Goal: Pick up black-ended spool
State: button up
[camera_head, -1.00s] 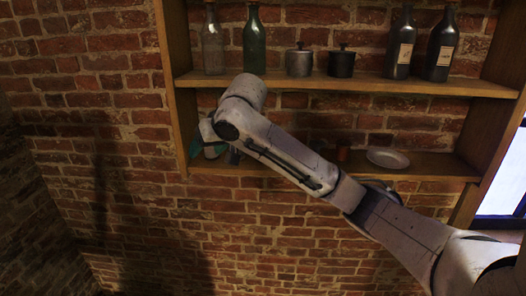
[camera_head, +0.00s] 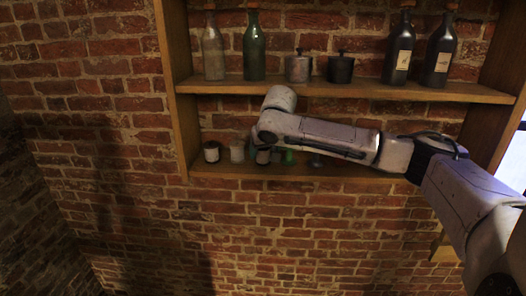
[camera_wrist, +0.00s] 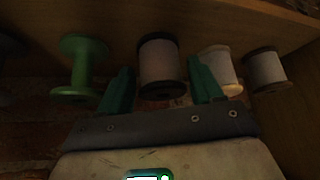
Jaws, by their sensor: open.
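A spool with black-looking ends and a pale grey wound body (camera_wrist: 160,62) stands between the two green fingers of my gripper (camera_wrist: 160,75) in the wrist view. The fingers are open, one on each side, with a gap visible to the spool. In the head view this spool (camera_head: 263,156) is on the lower shelf, partly covered by my arm. My fingers are hidden there.
A green spool (camera_wrist: 78,68) stands left of my gripper in the wrist view. A cream spool (camera_wrist: 222,70) is close beside the right finger, with a brown-ended spool (camera_wrist: 265,69) beyond. Bottles and pots stand on the upper shelf (camera_head: 350,90).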

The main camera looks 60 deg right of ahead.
jog(key=shift+x, duration=0.95)
jog(key=c, duration=0.7)
jog(key=shift+a+r, duration=0.1)
jog(key=shift+r, duration=0.05)
